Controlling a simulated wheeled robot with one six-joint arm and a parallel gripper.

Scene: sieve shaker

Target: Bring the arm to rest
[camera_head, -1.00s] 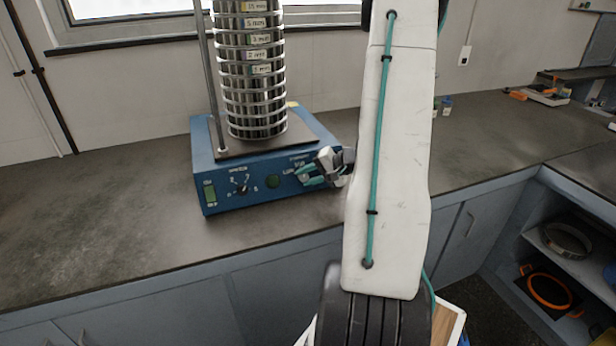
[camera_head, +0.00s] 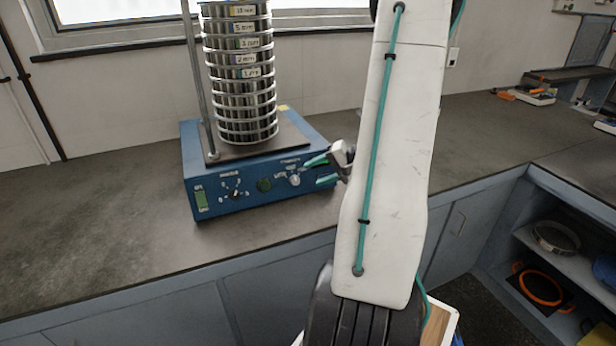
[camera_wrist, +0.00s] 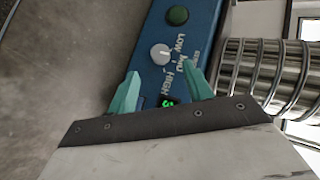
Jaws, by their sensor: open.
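My gripper (camera_head: 322,171) is open and empty at the right end of the blue shaker base (camera_head: 215,205), its green fingertips close to the white knob (camera_head: 294,180). My white arm covers the area just right of it. In the wrist view, the two green fingers of my gripper (camera_wrist: 164,90) stand apart, with the shaker's panel (camera_wrist: 190,30) beyond. The white knob (camera_wrist: 160,54) lies ahead of them, with LOW, MID and HIGH marked beside it. A green lit display (camera_wrist: 168,104) shows between the fingers.
A tall stack of metal sieves (camera_head: 240,85) stands on the shaker beside a metal rod (camera_head: 198,80). The grey counter (camera_head: 90,220) is clear to the left. A lower shelf at right holds a sieve (camera_head: 555,238) and an orange ring (camera_head: 541,287).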

